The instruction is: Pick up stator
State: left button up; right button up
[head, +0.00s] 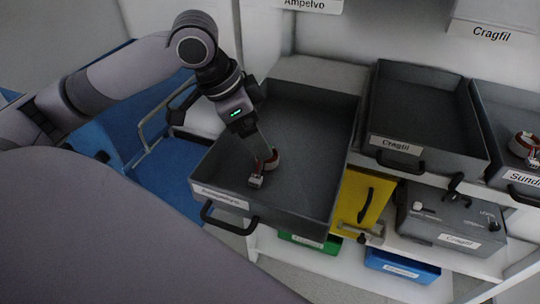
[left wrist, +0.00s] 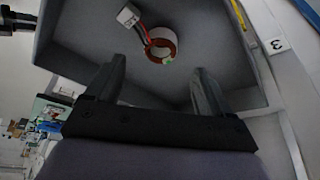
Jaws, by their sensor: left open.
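The stator (head: 271,161) is a small copper-and-white ring lying in the open grey drawer (head: 310,130). My left gripper (head: 262,148) reaches down into the drawer close to the stator. In the left wrist view the left gripper (left wrist: 158,82) is open, with nothing between its fingers. My right gripper is in neither view.
An empty grey drawer (head: 425,105) labelled Cragfil stands to the right. Another drawer at the far right holds a similar ring (head: 522,145). Yellow (head: 362,200), green and blue bins and a grey case (head: 450,220) sit on the shelf below. The drawer's walls surround my left gripper.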

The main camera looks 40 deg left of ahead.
aim_at(263, 166)
pick_arm(q)
jog(key=x, duration=0.5)
jog(key=shift+s+f+b, duration=0.2)
jog(key=shift+f+b, duration=0.1)
jog(key=shift+f, duration=0.15)
jog(key=c, duration=1.2)
